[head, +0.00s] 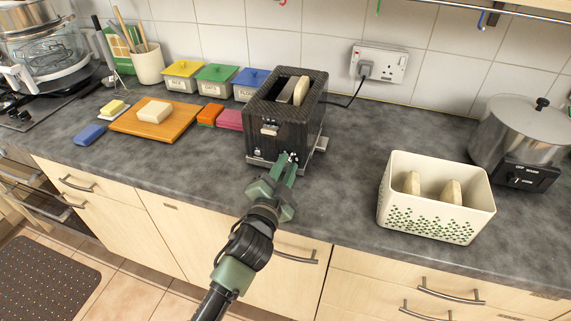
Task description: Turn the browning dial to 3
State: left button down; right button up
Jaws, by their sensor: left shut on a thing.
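The dark, textured toaster (257,116) stands on the counter against the back wall, with a pale bread slice (301,90) upright in its top slot. My left gripper (289,160) reaches up from the bottom to the lower right of the toaster's front. Its fingers are closed together there, shut on a small part of the toaster's front, which looks to be the browning dial. The fingertips hide the dial, so its numbers and setting cannot be read. My right gripper is not in view.
A white bin with green dots (430,219) holding bread stands to the right, with a steel pot (522,135) behind it. Lidded boxes (215,80) and a wooden board (150,122) with a pale block are left. A cord runs to the wall socket (379,62). Counter between toaster and bin is clear.

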pick_arm(q)
jog(key=shift+m, duration=0.7)
jog(key=c, duration=1.3)
grip_release()
jog(key=shift+f, duration=0.1)
jog(key=shift+o, duration=0.2)
jog(key=shift+b+v, duration=0.35)
jog(key=shift+v, duration=3.55)
